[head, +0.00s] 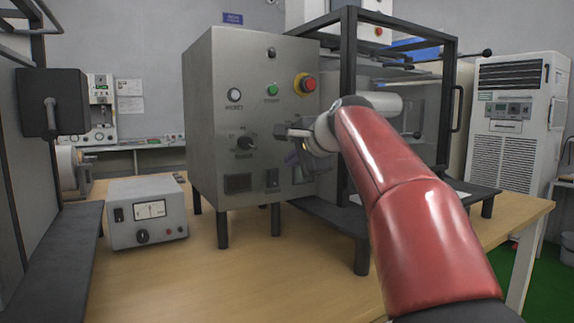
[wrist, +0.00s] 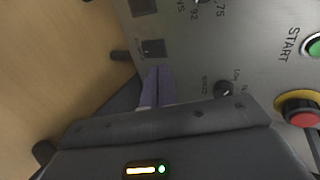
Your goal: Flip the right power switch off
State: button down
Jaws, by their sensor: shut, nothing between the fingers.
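A black rocker switch (head: 272,180) sits low on the front of the grey metal control box (head: 222,95). It also shows in the wrist view (wrist: 153,48), just beyond my fingertips. Another dark switch (head: 118,214) is on the small meter box (head: 165,232) at the left. My gripper (head: 291,160) is in front of the control box's panel, up and right of the rocker. In the wrist view my gripper (wrist: 158,70) has its purple-grey fingers together with nothing between them. Contact with the panel cannot be told. The rocker's position is too small to read.
Above the rocker are a dark knob (head: 245,143), a green button (head: 272,90) and a red emergency button (head: 308,85). A second knob (wrist: 222,89) lies beside my fingers. A black frame (head: 452,110) stands to the right. The wooden tabletop (head: 210,285) is clear in front.

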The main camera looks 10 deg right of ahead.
jog(key=r+v, duration=0.1)
jog(key=v, duration=0.6)
jog(key=shift+w+p, duration=0.3)
jog(key=shift+p, duration=0.05)
jog(key=shift+r, duration=0.1)
